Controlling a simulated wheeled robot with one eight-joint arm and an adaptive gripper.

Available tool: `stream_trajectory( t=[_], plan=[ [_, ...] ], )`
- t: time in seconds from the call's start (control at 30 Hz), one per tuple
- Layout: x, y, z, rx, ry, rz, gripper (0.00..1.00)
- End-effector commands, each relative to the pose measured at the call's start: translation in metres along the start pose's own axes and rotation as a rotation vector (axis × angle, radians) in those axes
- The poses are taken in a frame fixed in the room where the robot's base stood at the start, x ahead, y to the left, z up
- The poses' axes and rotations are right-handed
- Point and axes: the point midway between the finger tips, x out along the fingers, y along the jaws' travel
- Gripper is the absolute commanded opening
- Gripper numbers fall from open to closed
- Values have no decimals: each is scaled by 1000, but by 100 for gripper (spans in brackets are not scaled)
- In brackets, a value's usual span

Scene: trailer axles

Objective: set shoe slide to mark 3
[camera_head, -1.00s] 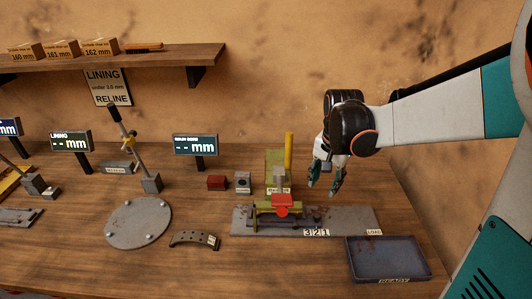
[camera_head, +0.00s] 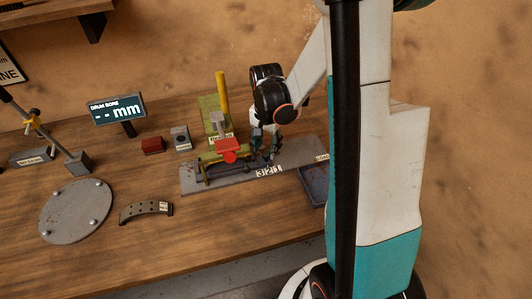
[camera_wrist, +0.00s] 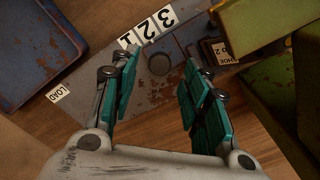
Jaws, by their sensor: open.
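The grey, rust-spotted slide plate (camera_head: 240,184) lies on the bench, with mark tiles 3, 2, 1 (camera_head: 269,171) along its front edge. They also show in the wrist view (camera_wrist: 147,26). A green-yellow fixture with a red block (camera_head: 228,150) stands over the plate's left part. In the wrist view a dark round knob (camera_wrist: 158,64) stands on the plate near the marks. My gripper (camera_head: 265,156) is over the plate, right of the red block. It is open, and in the wrist view its fingers (camera_wrist: 160,85) lie either side of the knob, with no contact visible.
A dark blue tray (camera_wrist: 35,50) is beside the plate's LOAD end (camera_wrist: 58,93). A yellow upright handle (camera_head: 222,92) rises behind the fixture. A red block (camera_head: 152,145), a curved shoe (camera_head: 146,211) and a round plate (camera_head: 75,210) are to the left. Bare bench lies in front.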

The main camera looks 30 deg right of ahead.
Motion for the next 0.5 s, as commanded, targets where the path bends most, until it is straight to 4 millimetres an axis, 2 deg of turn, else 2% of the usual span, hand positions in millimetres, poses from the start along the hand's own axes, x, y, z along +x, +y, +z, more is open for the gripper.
stream_trajectory(
  t=[0.03, 0.2, 0.5],
  plan=[
    [9, 0, 0, 0, 0, 0, 43],
    [23, 0, 0, 0, 0, 0, 43],
    [26, 0, 0, 0, 0, 0, 43]
  ],
)
